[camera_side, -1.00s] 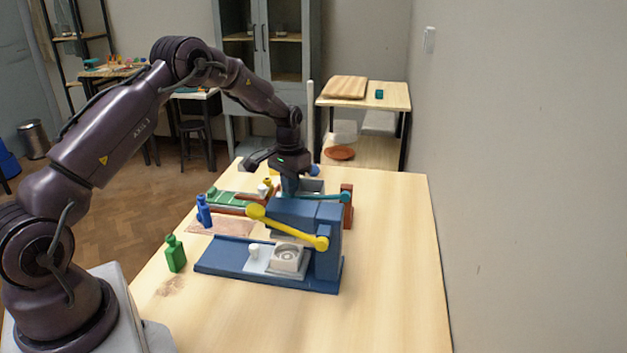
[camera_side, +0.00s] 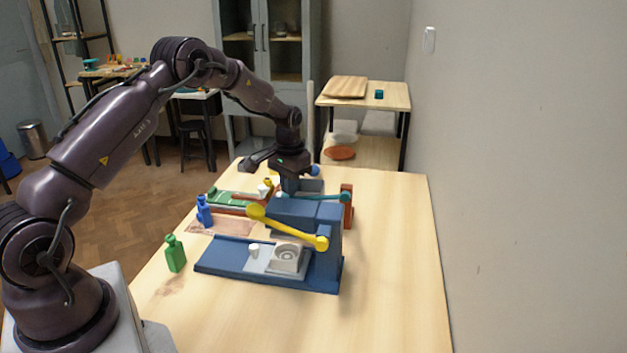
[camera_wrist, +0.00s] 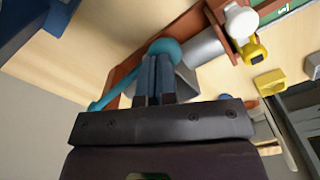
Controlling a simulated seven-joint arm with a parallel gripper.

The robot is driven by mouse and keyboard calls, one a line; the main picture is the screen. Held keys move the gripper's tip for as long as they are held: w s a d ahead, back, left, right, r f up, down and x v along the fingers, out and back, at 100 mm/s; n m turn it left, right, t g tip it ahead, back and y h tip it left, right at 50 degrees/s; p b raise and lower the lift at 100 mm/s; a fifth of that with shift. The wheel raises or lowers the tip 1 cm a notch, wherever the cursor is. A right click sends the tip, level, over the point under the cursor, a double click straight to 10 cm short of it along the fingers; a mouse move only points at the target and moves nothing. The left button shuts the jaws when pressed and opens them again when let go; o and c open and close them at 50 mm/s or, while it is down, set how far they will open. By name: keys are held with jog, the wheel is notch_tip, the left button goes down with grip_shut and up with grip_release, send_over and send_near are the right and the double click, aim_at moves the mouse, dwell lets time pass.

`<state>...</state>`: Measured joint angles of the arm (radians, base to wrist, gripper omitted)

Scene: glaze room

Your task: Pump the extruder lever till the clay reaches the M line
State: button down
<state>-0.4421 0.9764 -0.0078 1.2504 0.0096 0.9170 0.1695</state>
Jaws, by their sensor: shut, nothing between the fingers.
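A red-brown extruder (camera_side: 347,208) stands behind a blue machine, with a teal lever (camera_side: 330,197) reaching left from its post. In the wrist view the teal lever (camera_wrist: 112,92) ends in a round knob (camera_wrist: 168,47). My gripper (camera_wrist: 157,62) is shut and empty, its fingertips at the knob; whether they touch it I cannot tell. In the side view my gripper (camera_side: 291,187) is low over the lever's left end, partly hidden by the blue machine. A green strip with white marks (camera_wrist: 286,9) shows at the wrist view's top right. I cannot make out the clay or the M line.
The blue machine (camera_side: 225,257) with a raised yellow lever (camera_side: 290,228) stands in front. A green bottle (camera_side: 175,254) and a blue bottle (camera_side: 204,211) stand to the left. A white knob (camera_wrist: 240,20) and a yellow piece (camera_wrist: 255,50) sit near the strip. The table's right side is clear.

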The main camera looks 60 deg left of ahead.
notch_tip(320, 180, up, 9)
dwell(0.8)
dwell(0.5)
jog(key=shift+r, duration=2.45)
jog(key=s+d+r+m+t, duration=0.1)
jog(key=s+d+r, duration=0.4)
jog(key=s+d, duration=0.6)
jog(key=s+d+r+m+t, duration=0.2)
jog(key=s+d+r+t, duration=0.2)
jog(key=s+d, duration=0.7)
jog(key=s+r, duration=0.2)
jog(key=s, duration=0.3)
jog(key=shift+s+t, duration=0.15)
jog(key=shift+t, duration=0.15)
